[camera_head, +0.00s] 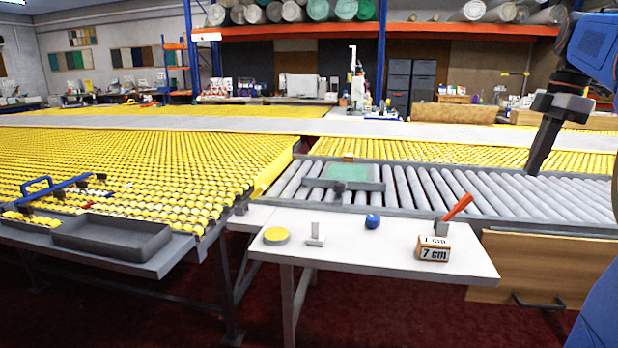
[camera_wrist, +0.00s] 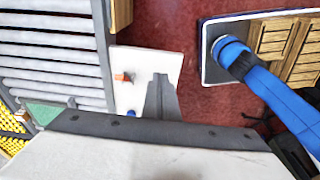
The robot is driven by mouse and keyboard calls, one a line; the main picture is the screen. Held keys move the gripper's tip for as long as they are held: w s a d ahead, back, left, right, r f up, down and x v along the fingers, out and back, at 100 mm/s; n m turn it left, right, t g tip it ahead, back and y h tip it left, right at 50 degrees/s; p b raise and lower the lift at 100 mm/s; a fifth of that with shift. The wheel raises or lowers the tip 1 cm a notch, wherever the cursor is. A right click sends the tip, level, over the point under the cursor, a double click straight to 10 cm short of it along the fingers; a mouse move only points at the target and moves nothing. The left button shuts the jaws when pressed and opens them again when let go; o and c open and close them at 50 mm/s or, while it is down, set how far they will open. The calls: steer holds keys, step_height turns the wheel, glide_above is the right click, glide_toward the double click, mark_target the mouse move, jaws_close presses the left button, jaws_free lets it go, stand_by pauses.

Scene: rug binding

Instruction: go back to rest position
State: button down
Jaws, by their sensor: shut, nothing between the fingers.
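My gripper (camera_head: 537,165) is at the right of the head view, pointing down above the grey roller conveyor (camera_head: 460,190). Its dark fingers are together and hold nothing. In the wrist view the closed fingers (camera_wrist: 161,84) show in front of the small white table (camera_wrist: 145,62). No object touches the gripper in either view. My blue arm reaches in from the right edge of the head view.
The white side table (camera_head: 350,258) holds a yellow disc (camera_head: 276,236), a small pale stand (camera_head: 315,236), a blue object (camera_head: 372,221), a "7 cm" box (camera_head: 433,248) and an orange-handled tool (camera_head: 457,207). A grey tray (camera_head: 112,240) lies left. Red floor is clear in front.

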steer(key=s+a+f+m+t+h, duration=0.1)
steer(key=s+a+f+m, duration=0.3)
steer(key=a+f, duration=0.3)
steer(key=s+a+f+m+t, duration=0.1)
steer(key=s+a+f+m, duration=0.3)
steer(key=a, duration=0.5)
steer(key=s+a+f+m+t, duration=0.1)
steer(key=s+a+f+m, duration=0.2)
steer(key=f, duration=0.6)
steer(key=s+a+f+m+t, duration=0.1)
steer(key=s+a+f+m, duration=0.2)
steer(key=s+a+f, duration=0.2)
step_height(320, 180, down, 4)
steer(key=s, duration=0.2)
steer(key=shift+s+a+f+h, duration=0.2)
steer(key=shift+s+a+h, duration=0.1)
steer(key=shift+a, duration=0.05)
